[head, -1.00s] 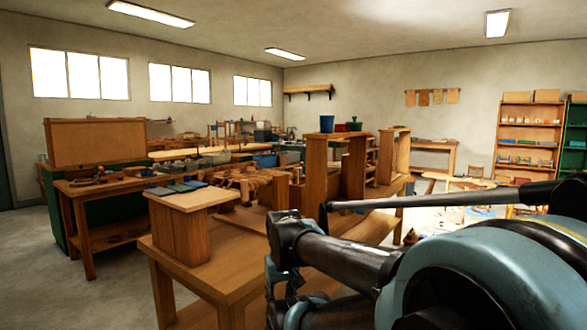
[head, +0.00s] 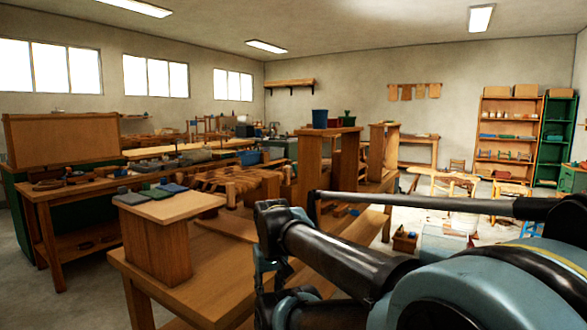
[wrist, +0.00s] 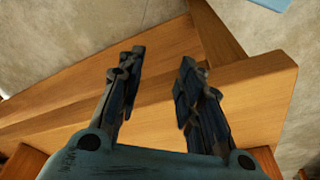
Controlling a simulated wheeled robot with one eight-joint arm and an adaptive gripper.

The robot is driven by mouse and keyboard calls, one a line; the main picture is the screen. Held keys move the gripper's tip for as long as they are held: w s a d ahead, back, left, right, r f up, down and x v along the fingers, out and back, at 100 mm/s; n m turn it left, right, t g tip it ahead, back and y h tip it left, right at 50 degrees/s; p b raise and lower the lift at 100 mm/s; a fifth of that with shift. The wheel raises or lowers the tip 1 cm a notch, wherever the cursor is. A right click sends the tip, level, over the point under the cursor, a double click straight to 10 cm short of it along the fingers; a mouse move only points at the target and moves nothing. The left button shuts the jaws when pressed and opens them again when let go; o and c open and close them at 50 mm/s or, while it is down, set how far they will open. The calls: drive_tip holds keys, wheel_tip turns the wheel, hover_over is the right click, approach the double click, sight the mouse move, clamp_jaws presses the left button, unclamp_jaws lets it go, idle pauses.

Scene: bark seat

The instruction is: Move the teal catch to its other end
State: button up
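I cannot make out the teal catch in either view. My gripper (wrist: 161,62) is open and empty in the wrist view, with its two dark fingers apart over a wooden surface (wrist: 250,90). A small pale blue corner (wrist: 270,3) shows at the top edge of that view; I cannot tell what it belongs to. In the head view my arm crosses the lower right and hides part of the wooden bench (head: 190,285). The gripper's fingers cannot be made out there.
A workbench (head: 60,195) is at the left. Shelves (head: 508,140) stand at the back right.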

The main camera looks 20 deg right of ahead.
drive_tip(key=w+d+r+m, duration=0.1)
drive_tip(key=w+d+r, duration=0.2)
drive_tip(key=w+r, duration=0.8)
drive_tip(key=w+d+r+m+h, duration=0.1)
drive_tip(key=w+d+r+m, duration=0.1)
drive_tip(key=w+r, duration=0.9)
drive_tip(key=w+d+r+m+h, duration=0.1)
drive_tip(key=w+d+r, duration=0.3)
drive_tip(key=w+r, duration=0.7)
drive_tip(key=shift+w+r+m, duration=0.1)
drive_tip(key=shift+w+m, duration=0.3)
drive_tip(key=shift+w, duration=0.6)
drive_tip(key=w+d+r+m+h, duration=0.1)
drive_tip(key=w+d+r, duration=0.25)
drive_tip(key=w, duration=0.55)
drive_tip(key=w+d+r+m+h, duration=0.1)
drive_tip(key=w+d+r+m, duration=0.2)
drive_tip(key=w, duration=0.6)
drive_tip(key=m+g+h, duration=0.1)
approach(294, 165)
drive_tip(key=x, duration=0.7)
drive_tip(key=w+x, duration=0.1)
drive_tip(key=x, duration=0.2)
drive_tip(key=shift+w+d, duration=0.15)
drive_tip(key=shift+d, duration=0.15)
clamp_jaws()
